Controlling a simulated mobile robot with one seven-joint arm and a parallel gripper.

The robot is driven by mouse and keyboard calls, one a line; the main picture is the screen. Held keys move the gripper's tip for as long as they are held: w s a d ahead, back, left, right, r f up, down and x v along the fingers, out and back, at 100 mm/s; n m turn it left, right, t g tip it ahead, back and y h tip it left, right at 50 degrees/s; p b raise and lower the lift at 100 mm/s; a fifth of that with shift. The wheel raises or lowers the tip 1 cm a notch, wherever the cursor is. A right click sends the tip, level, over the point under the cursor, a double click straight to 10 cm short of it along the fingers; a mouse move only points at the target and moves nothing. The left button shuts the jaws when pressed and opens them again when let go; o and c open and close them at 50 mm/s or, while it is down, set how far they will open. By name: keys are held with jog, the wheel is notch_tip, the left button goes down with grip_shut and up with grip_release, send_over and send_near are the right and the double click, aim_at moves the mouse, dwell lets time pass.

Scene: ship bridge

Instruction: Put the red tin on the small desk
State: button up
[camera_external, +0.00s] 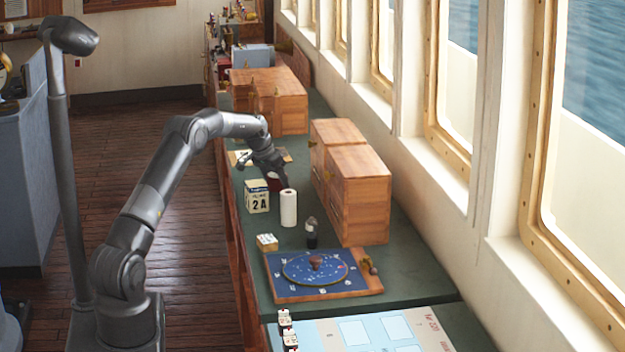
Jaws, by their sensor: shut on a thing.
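My gripper (279,177) reaches down over the long green-topped counter (375,263), behind the white roll. A small dark red thing, the red tin (272,184), shows at its fingers, and the gripper is shut on it. The fingers and part of the tin are hidden by the arm and by the items in front. I cannot tell whether the tin touches the counter. No surface in view is clearly the small desk.
A blue dial board (318,281) lies nearer. A grey-blue cabinet (22,170) is at left. The wooden floor (120,150) between is clear.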

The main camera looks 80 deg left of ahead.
jog(key=shift+f, duration=0.25)
jog(key=o, duration=1)
jog(key=shift+o, duration=0.2)
jog(key=v, duration=1.1)
jog(key=shift+a, duration=0.2)
